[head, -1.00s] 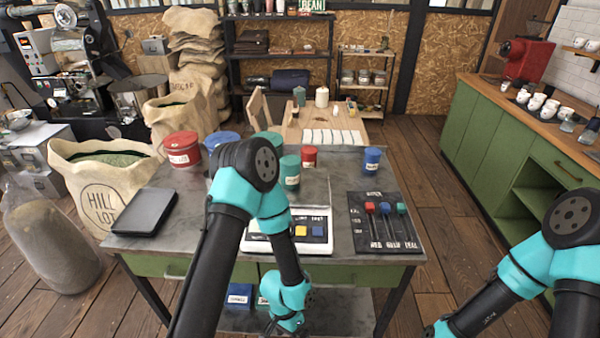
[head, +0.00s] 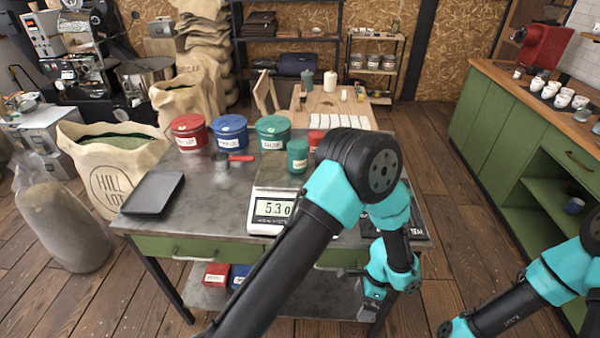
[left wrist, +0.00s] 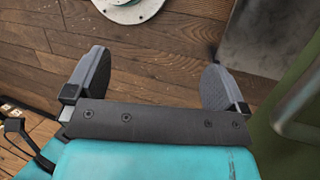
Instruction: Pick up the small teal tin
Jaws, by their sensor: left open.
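The small teal tin (head: 297,155) stands upright on the grey worktable (head: 222,195), in front of a larger teal tin (head: 272,130) and behind the scale. It is not in the left wrist view. My left arm crosses in front of the table's right half. My left gripper (head: 370,298) hangs low at the table's front side, well away from the tin. In the left wrist view its fingers (left wrist: 152,75) are open with nothing between them, over the wooden floor. My right arm is at the right edge, with its gripper out of view.
A scale (head: 272,208) reading 530 is partly hidden by my left arm. Large red (head: 188,132) and blue (head: 229,131) tins, a red-handled scoop (head: 235,157) and a black tray (head: 153,193) share the table. A small red tin (head: 315,140) stands beside the teal one. The left wrist view shows a drawer handle (left wrist: 290,120).

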